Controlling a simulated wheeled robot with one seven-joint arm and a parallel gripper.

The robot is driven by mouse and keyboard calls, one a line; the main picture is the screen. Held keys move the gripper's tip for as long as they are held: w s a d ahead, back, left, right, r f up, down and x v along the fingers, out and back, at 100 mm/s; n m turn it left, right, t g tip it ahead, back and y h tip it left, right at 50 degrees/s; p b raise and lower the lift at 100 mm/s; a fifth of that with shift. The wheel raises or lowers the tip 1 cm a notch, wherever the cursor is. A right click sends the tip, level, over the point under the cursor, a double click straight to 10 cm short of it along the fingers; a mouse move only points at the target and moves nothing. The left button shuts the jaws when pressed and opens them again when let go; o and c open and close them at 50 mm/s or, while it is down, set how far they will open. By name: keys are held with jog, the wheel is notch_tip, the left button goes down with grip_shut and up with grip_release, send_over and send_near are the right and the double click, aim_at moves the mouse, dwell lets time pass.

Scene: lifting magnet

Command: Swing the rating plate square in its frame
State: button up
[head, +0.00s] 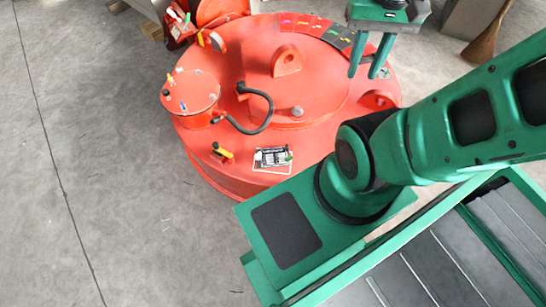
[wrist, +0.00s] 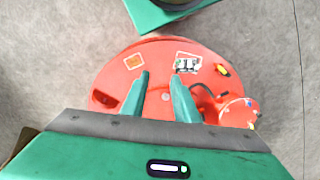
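The rating plate (head: 273,157) is a small dark-and-white plate near the front edge of the red magnet (head: 235,80). It looks turned askew against its thin white frame (head: 271,171), whose lower edge shows below it. The plate also shows in the wrist view (wrist: 188,64), to the upper right of my fingers. My gripper (head: 367,72) is above the right part of the magnet, up and to the right of the plate in the head view. In the wrist view my gripper (wrist: 159,76) has its two fingers apart with nothing between them.
A black hose (head: 262,108), a red capped cylinder (head: 190,92), a lifting lug (head: 287,60) and a yellow-and-black handle (head: 221,151) stand on the magnet. An orange label (wrist: 133,61) lies left of the plate in the wrist view. Bare floor (head: 95,150) spreads at left.

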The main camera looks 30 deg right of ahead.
jog(key=shift+o, duration=0.3)
jog(key=w+d+f+h, duration=0.1)
jog(key=w+d+f, duration=0.3)
jog(key=w+f, duration=0.55)
jog(key=n, duration=0.2)
send_over(287, 146)
notch_tip(287, 146, down, 39)
jog(key=shift+y, duration=0.4)
jog(key=shift+f, duration=5.35)
jog(key=shift+s, duration=0.1)
grip_shut()
